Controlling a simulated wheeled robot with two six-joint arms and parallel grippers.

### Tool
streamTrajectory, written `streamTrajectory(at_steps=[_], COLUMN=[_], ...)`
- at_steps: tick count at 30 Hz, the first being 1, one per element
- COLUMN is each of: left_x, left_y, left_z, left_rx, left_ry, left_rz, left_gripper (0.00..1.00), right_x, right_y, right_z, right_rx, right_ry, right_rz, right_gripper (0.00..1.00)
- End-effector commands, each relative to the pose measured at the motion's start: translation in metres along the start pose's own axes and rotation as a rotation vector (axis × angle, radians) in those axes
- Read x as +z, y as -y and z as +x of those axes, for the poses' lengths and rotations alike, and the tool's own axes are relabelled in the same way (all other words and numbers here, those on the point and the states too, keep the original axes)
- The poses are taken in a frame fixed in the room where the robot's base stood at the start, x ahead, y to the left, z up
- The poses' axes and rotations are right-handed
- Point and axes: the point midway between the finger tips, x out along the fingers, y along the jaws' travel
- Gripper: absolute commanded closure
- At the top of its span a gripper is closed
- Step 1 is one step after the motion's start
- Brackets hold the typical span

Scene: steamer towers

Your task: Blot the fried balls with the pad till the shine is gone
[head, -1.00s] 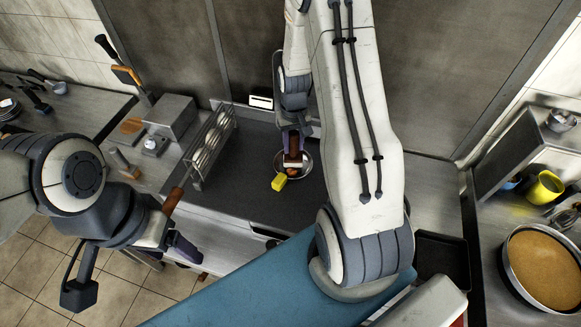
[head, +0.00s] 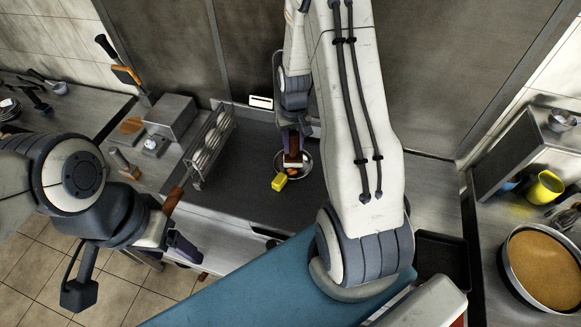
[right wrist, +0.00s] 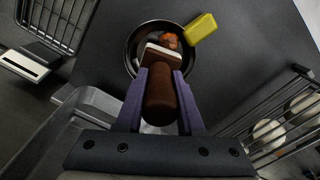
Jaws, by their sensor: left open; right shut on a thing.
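My right gripper (right wrist: 160,82) is shut on the brown handle (right wrist: 161,98) of the pad (right wrist: 163,51), whose pale edge shows over a round dark pan (right wrist: 130,50). Orange-brown fried balls (right wrist: 169,40) lie in the pan just beyond the pad; the pad hides part of them, and I cannot tell whether it touches them. In the head view the right gripper (head: 292,150) is over the same pan (head: 308,164). My left gripper (head: 178,243) is open and empty at the counter's front edge, away from the pan.
A yellow block (right wrist: 201,28) sits at the pan's rim. A wire rack (head: 212,138) with pale round things stands left of the pan. A metal box (head: 171,115) is further left. A large round pan (head: 545,265) stands at right.

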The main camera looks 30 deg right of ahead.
Motion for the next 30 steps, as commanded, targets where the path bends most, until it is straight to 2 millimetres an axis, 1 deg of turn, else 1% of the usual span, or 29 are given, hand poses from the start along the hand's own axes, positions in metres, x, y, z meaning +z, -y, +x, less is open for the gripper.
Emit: streamTrajectory(at_steps=[11,12,14,15,25,28,30], left_x=[0.0,0.0,0.0,0.0,0.0,0.0,0.0], left_y=[0.0,0.0,0.0,0.0,0.0,0.0,0.0], left_z=[0.0,0.0,0.0,0.0,0.0,0.0,0.0], left_rx=[0.0,0.0,0.0,0.0,0.0,0.0,0.0], left_ry=[0.0,0.0,0.0,0.0,0.0,0.0,0.0], left_rz=[0.0,0.0,0.0,0.0,0.0,0.0,0.0], left_gripper=[0.28,0.28,0.28,0.28,0.28,0.28,0.28], right_x=[0.0,0.0,0.0,0.0,0.0,-0.001,-0.001], right_y=[0.0,0.0,0.0,0.0,0.0,0.0,0.0], right_z=[0.0,0.0,0.0,0.0,-0.002,-0.011,-0.022], right_rx=[0.0,0.0,0.0,0.0,0.0,0.0,0.0], right_ry=[-0.001,-0.001,-0.001,-0.001,-0.001,-0.002,-0.005], right_rz=[0.0,0.0,0.0,0.0,0.0,0.0,0.0], right_gripper=[1.0,0.59,0.36,0.28,0.28,0.28,0.28])
